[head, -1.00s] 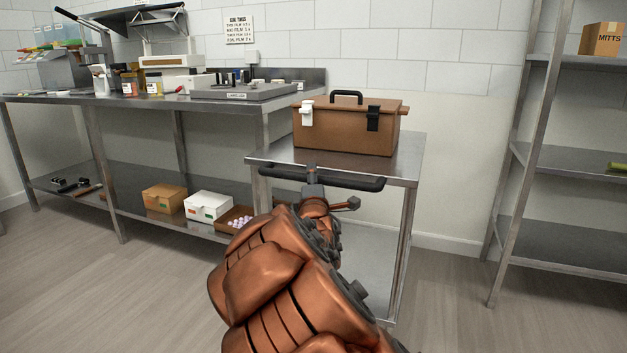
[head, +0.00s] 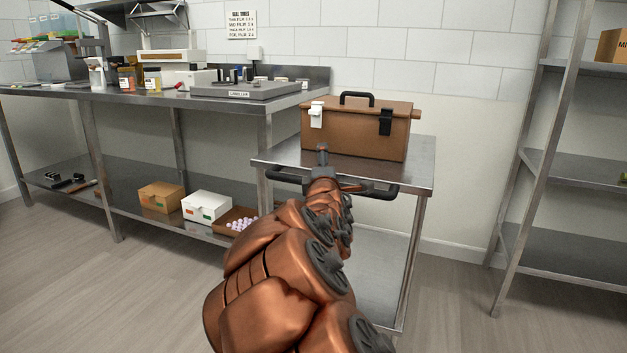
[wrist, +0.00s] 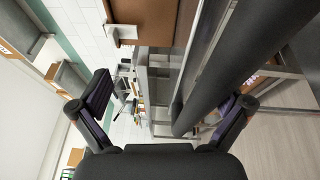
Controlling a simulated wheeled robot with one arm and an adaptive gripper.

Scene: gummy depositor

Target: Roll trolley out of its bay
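The steel trolley (head: 424,171) stands at the right end of the long bench, with a black bar handle (head: 384,193) on its near side. A brown case (head: 354,128) with a black top handle and one white and one black latch sits on its top. My gripper (head: 322,172) is at the middle of the handle, and my arm hides part of the trolley below. In the wrist view my gripper (wrist: 168,98) has its fingers wide apart. The handle (wrist: 228,62) passes between them, nearer the right finger. Whether it touches a finger is unclear.
A steel bench (head: 150,95) with equipment runs along the left, with boxes on its lower shelf. A steel rack (head: 548,165) stands at the right, with floor between it and the trolley. Open floor (head: 140,290) lies at the front left.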

